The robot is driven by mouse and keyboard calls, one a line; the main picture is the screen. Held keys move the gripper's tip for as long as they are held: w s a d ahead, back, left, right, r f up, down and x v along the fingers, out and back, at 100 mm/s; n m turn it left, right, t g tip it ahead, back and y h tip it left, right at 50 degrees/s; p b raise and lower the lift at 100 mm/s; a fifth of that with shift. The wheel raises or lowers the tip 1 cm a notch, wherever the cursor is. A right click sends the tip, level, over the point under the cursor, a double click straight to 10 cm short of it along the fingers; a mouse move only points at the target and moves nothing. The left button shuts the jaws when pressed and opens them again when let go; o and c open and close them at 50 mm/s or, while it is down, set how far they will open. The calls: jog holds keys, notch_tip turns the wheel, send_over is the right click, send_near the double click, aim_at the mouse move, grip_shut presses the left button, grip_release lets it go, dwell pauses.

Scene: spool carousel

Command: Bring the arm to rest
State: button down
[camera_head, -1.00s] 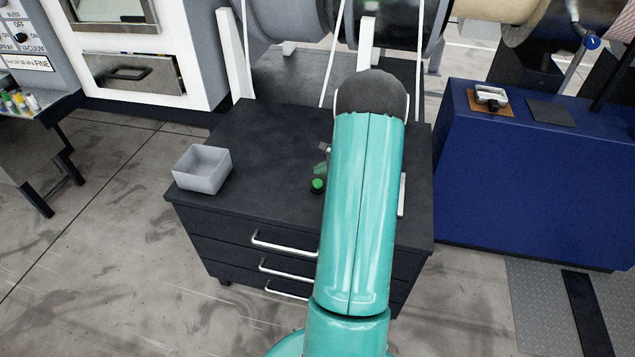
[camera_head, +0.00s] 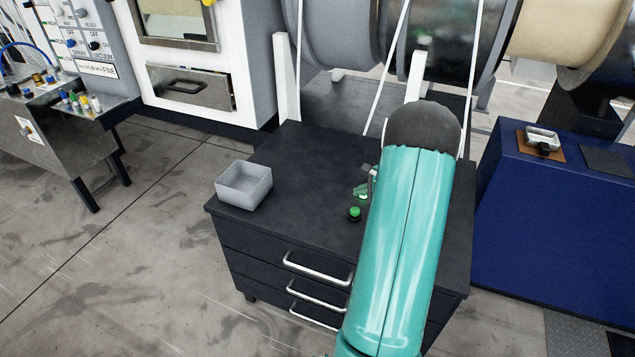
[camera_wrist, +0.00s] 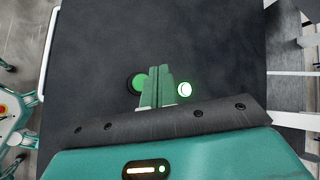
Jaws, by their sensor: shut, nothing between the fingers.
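My teal arm reaches forward over the black drawer cabinet (camera_head: 300,165) in the head view and hides much of its right side. My gripper (camera_wrist: 157,70) shows in the wrist view with its two green fingers together, shut and empty, above the cabinet's dark top. In the head view only a small part of my gripper (camera_head: 361,190) shows, left of the arm. A round green button (camera_head: 354,213) is on the cabinet top close to the gripper. A lit green-white round light (camera_wrist: 184,89) shows just right of the fingertips in the wrist view.
A grey open bin (camera_head: 244,186) stands on the cabinet's left side. A metal bench (camera_head: 60,130) is at the far left. Large drums on white supports stand behind. Floor at the left is clear.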

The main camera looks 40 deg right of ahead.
jog(key=w+a+r+n+g+y, duration=0.1)
jog(key=w+a+r+n, duration=0.1)
jog(key=a+r+n, duration=0.5)
jog(key=w+a+r+n+g+y, duration=0.1)
jog(key=a+r, duration=0.4)
jog(key=a, duration=0.6)
jog(key=w+a+r+n+g, duration=0.1)
jog(key=w+a+r+n, duration=0.1)
jog(key=a+r+n, duration=0.5)
jog(key=s+a+r+n+g, duration=0.1)
jog(key=s+a+r, duration=0.15)
jog(key=a, duration=0.55)
jog(key=s+a+r+n, duration=0.2)
jog(key=s+a, duration=0.1)
jog(key=a, duration=0.4)
jog(key=s+a+r+n+h, duration=0.2)
jog(key=s+a+n, duration=0.6)
jog(key=s, duration=0.4)
jog(key=shift+s+a+r+h, duration=0.15)
jog(key=shift+a+r+h, duration=0.15)
jog(key=shift+a+h, duration=0.15)
